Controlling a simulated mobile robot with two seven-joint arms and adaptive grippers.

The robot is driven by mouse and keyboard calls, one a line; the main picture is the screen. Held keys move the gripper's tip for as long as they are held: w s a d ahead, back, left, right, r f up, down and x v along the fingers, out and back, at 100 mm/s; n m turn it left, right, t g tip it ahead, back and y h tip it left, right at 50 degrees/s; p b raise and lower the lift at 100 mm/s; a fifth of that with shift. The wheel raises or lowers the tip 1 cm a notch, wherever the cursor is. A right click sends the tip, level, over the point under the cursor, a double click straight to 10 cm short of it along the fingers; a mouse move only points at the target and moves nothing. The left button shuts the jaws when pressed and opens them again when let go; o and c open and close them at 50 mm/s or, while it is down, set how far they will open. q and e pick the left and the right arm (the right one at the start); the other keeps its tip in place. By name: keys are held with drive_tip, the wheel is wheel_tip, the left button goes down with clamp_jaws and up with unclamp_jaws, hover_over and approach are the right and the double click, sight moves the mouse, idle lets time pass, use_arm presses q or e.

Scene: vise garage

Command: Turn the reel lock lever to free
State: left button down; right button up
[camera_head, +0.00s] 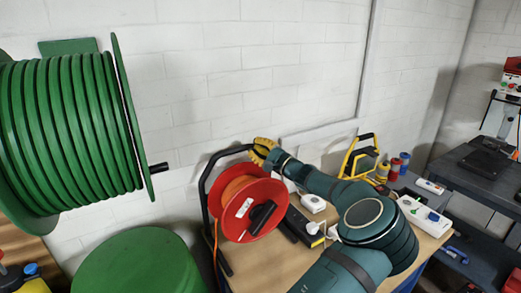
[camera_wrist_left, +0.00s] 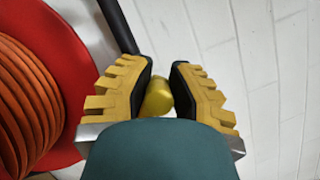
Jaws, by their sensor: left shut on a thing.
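A red cable reel (camera_head: 237,221) with orange cable stands in a black tube frame on the wooden workbench. It also shows at the left of the left wrist view (camera_wrist_left: 60,60), with its wound orange cable (camera_wrist_left: 24,105). My left gripper (camera_head: 263,151), with yellow ribbed fingers, is at the top of the reel's frame, by the wall. In the left wrist view its fingers (camera_wrist_left: 160,78) are closed around a yellow rounded lever end (camera_wrist_left: 157,98). The rest of the lever is hidden by the gripper. My right gripper is not in view.
A large green hose reel (camera_head: 70,130) fills the left, with a green round thing (camera_head: 140,265) below it. White sockets (camera_head: 313,203), a yellow-black work lamp (camera_head: 360,157) and spools (camera_head: 404,160) stand on the bench (camera_head: 435,243). The wall (camera_head: 250,60) is close behind.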

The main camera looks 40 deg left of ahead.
use_arm(q)
drive_tip(key=shift+s+a+f+n+g+h+b, duration=0.1)
drive_tip(key=shift+s+f+n+h+b, duration=0.1)
drive_tip(key=shift+f+n+h+b, duration=0.45)
drive_tip(key=shift+s+a+f+n+g+y+b, duration=0.15)
drive_tip(key=shift+n+b, duration=0.25)
drive_tip(key=shift+n, duration=0.55)
drive_tip(key=shift+s+d+f+n+g+h+b, duration=0.1)
drive_tip(key=shift+s+f+n+h+b, duration=0.15)
drive_tip(key=shift+n+h+b, duration=0.4)
drive_tip(key=shift+n, duration=0.25)
drive_tip(key=c, duration=0.9)
unclamp_jaws()
drive_tip(key=shift+o, duration=0.2)
drive_tip(key=shift+r, duration=0.1)
wheel_tip(320, 180, up, 10)
